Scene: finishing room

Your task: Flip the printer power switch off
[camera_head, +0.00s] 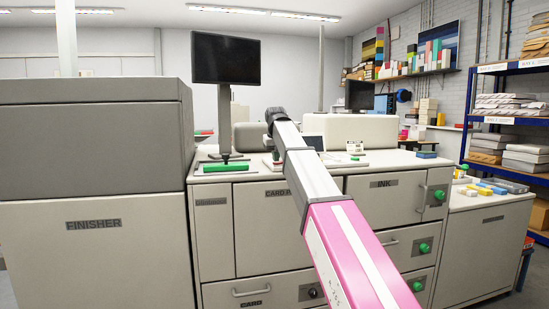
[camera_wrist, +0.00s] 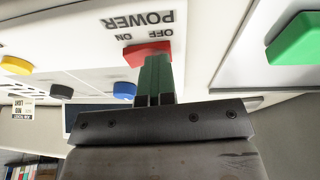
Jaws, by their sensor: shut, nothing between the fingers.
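In the wrist view, which shows the panel upside down, the red power switch (camera_wrist: 135,54) sits beside the printed word POWER with OFF and ON marks. My gripper (camera_wrist: 155,62) is shut and empty, its dark green fingers pressed together. The fingertips overlap the OFF-side part of the switch in the picture. I cannot tell whether they touch it, and they hide part of it. The switch's position is not clear. In the head view the printer (camera_head: 270,225) stands ahead, and my arm reaches over its top; the switch cannot be made out there.
A blue knob (camera_wrist: 124,90), a yellow knob (camera_wrist: 16,65) and a large green piece (camera_wrist: 296,42) lie around the fingers. In the head view, a monitor (camera_head: 225,60) stands on the printer's left, the finisher cabinet (camera_head: 95,210) is at far left, and shelves (camera_head: 505,120) are at right.

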